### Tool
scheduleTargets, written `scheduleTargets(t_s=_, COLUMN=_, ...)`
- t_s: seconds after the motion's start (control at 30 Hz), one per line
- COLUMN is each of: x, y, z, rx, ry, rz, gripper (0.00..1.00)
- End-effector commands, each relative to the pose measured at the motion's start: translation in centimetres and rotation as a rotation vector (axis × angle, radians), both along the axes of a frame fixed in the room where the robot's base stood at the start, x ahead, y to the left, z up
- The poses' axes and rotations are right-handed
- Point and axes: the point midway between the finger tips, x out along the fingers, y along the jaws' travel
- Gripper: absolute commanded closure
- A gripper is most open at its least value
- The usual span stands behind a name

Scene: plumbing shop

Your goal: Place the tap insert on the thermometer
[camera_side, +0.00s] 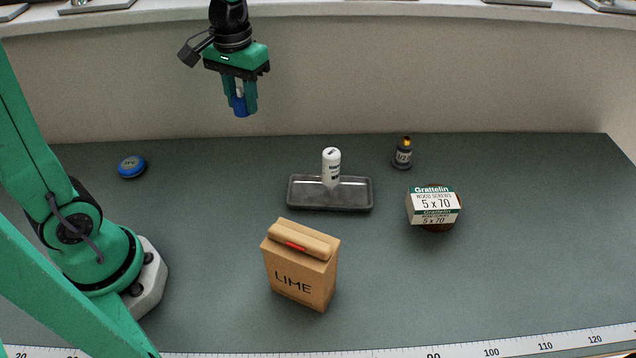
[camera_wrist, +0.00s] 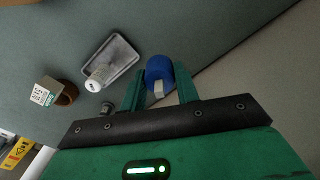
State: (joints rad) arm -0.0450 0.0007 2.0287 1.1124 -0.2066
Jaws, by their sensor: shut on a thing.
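The tap insert (camera_side: 240,106), a blue cylinder with a pale stem, is held between the fingers of my gripper (camera_side: 240,104), high above the back of the bench. In the wrist view the tap insert (camera_wrist: 160,70) shows its blue body between the fingertips, with the pale stem toward the palm. A small blue round disc with a pale mark on its face, which looks like the thermometer (camera_side: 132,166), lies flat at the back left of the bench. It is below and left of my gripper, well apart from it, and I cannot make it out in the wrist view.
A dark tray (camera_side: 300,203) with a white bottle (camera_side: 331,166) upright on it stands mid-bench. A LIME bag (camera_side: 300,276) is in front. A screw box (camera_side: 434,206) sits on a brown round thing. The right side is clear.

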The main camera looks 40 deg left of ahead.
Motion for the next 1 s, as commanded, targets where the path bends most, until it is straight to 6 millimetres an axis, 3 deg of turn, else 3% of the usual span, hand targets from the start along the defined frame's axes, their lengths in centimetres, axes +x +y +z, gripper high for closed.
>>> scheduleTargets(t_s=0.1, x=-1.1, y=2.8, z=0.0, rx=0.0, ry=-0.001, rz=0.072, gripper=0.91)
scheduleTargets(t_s=0.5, x=-5.8, y=10.2, z=-0.4, rx=0.001, ry=-0.002, rz=0.293, gripper=0.91)
scheduleTargets(t_s=0.7, x=-8.7, y=13.1, z=-0.6, rx=0.0, ry=-0.001, rz=0.401, gripper=0.91)
scheduleTargets(t_s=1.0, x=-12.1, y=15.6, z=-0.9, rx=0.0, ry=-0.001, rz=0.516, gripper=0.91)
